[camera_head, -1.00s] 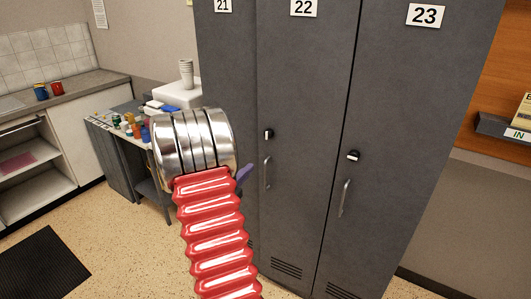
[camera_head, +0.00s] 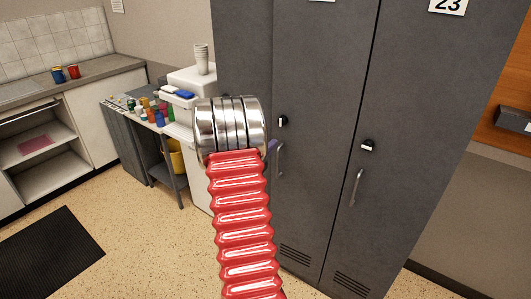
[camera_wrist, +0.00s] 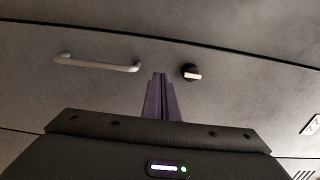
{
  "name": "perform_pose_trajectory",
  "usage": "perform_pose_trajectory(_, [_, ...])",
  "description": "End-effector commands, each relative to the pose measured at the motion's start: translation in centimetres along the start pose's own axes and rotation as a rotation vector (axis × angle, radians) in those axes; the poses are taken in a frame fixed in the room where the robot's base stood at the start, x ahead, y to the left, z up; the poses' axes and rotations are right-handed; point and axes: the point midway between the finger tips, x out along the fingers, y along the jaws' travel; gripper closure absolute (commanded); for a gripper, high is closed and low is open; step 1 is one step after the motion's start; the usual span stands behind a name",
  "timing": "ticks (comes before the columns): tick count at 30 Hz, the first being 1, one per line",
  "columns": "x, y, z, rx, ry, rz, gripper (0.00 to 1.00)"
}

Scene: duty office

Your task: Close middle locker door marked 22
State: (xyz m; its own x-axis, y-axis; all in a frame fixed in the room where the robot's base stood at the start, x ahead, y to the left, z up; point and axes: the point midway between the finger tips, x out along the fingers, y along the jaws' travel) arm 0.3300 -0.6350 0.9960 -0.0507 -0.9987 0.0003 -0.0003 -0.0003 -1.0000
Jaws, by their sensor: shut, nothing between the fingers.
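The middle locker door (camera_head: 317,60) is dark grey, and only the lower edge of its number plate (camera_head: 322,1) shows at the top of the head view. The door looks flush with the door marked 23 (camera_head: 415,100). Its bar handle (camera_head: 280,160) and black lock (camera_head: 283,121) are on its left side. In the wrist view my gripper (camera_wrist: 161,76) has its purple fingers together and empty. They point at the door face between the handle (camera_wrist: 97,64) and the lock (camera_wrist: 191,72). I cannot tell whether they touch. My arm hides most of the gripper in the head view.
Left of the lockers, a low table (camera_head: 130,117) holds several bottles, and a white unit behind carries stacked cups (camera_head: 201,58). A counter (camera_head: 40,88) with two mugs stands far left. A black mat (camera_head: 50,250) lies on the otherwise open floor at left.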

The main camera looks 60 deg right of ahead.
Motion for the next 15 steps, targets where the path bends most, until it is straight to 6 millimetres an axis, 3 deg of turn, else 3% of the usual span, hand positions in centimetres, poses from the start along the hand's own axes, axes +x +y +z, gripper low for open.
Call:
perform_pose_trajectory(9, [4.7,0.0,0.0,0.001,0.001,0.000,1.00])
perform_pose_trajectory(15, [6.0,0.1,-0.1,0.000,0.001,0.000,1.00])
